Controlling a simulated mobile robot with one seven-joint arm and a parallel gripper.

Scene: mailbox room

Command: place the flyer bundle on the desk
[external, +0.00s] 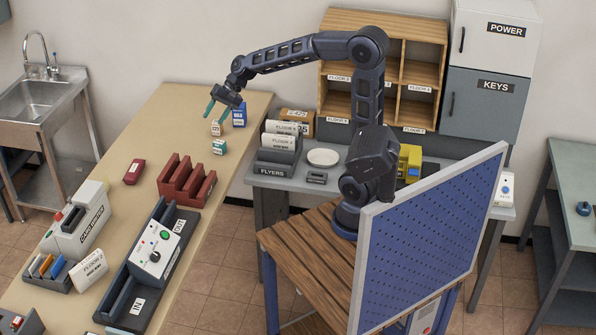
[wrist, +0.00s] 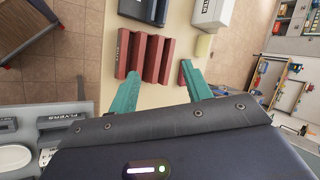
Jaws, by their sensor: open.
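My gripper (external: 222,104) is open and empty, with teal fingers pointing down above the far end of the long beige-topped desk (external: 135,215). In the wrist view its two spread fingers (wrist: 160,84) have nothing between them but desk top and a red slotted rack beyond. A dark holder labelled FLYERS (external: 277,167) stands on the grey counter, right of the gripper. White labelled bundles (external: 283,141) stand upright in it; I cannot tell which is the flyer bundle. The holder shows partly in the wrist view (wrist: 75,116).
A red rack (external: 187,184), a red block (external: 134,172) and a grey IN/OUT machine (external: 155,250) stand nearer. A white plate (external: 323,157) lies on the counter.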

